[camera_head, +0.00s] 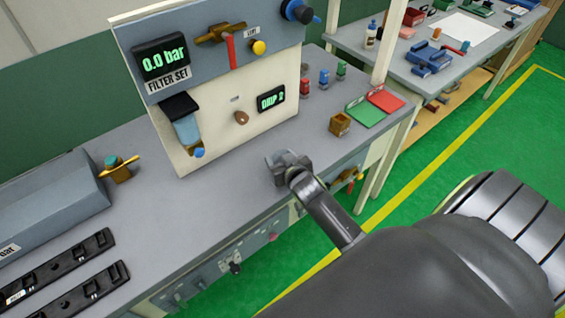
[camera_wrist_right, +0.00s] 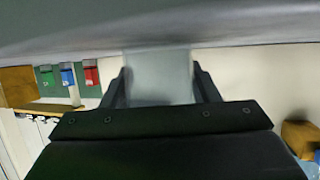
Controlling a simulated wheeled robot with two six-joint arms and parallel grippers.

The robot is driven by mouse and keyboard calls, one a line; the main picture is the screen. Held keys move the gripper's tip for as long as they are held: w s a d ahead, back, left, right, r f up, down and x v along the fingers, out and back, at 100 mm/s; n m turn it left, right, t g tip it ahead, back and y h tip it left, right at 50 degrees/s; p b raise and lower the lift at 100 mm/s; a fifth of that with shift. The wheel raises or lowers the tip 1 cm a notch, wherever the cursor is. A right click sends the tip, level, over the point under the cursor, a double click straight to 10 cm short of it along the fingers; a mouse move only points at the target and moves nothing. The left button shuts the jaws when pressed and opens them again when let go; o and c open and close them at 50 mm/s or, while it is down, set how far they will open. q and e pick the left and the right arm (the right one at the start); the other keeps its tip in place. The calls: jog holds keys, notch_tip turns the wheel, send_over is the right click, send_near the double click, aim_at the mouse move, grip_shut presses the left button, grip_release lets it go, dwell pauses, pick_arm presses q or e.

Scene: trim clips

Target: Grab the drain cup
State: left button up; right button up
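A small brass-brown cup (camera_head: 340,124), which looks like the drain cup, stands on the grey bench left of the green pad. A brown shape at the left edge of the right wrist view (camera_wrist_right: 17,87) may be the same cup. My right gripper (camera_head: 283,164) is above the bench's front edge, apart from the cup, to its left and nearer me. In the wrist view its two fingers (camera_wrist_right: 160,88) stand apart; a pale grey patch shows between them, and I cannot tell what it is. My left gripper is out of view.
The filter panel (camera_head: 220,120) stands at the back, with a clear bowl (camera_head: 187,130) hanging from it. Red, blue and green small parts (camera_head: 323,78) stand behind the cup. Green (camera_head: 365,113) and red (camera_head: 386,98) pads lie to its right. The bench before the panel is clear.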

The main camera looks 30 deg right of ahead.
jog(key=c, duration=0.5)
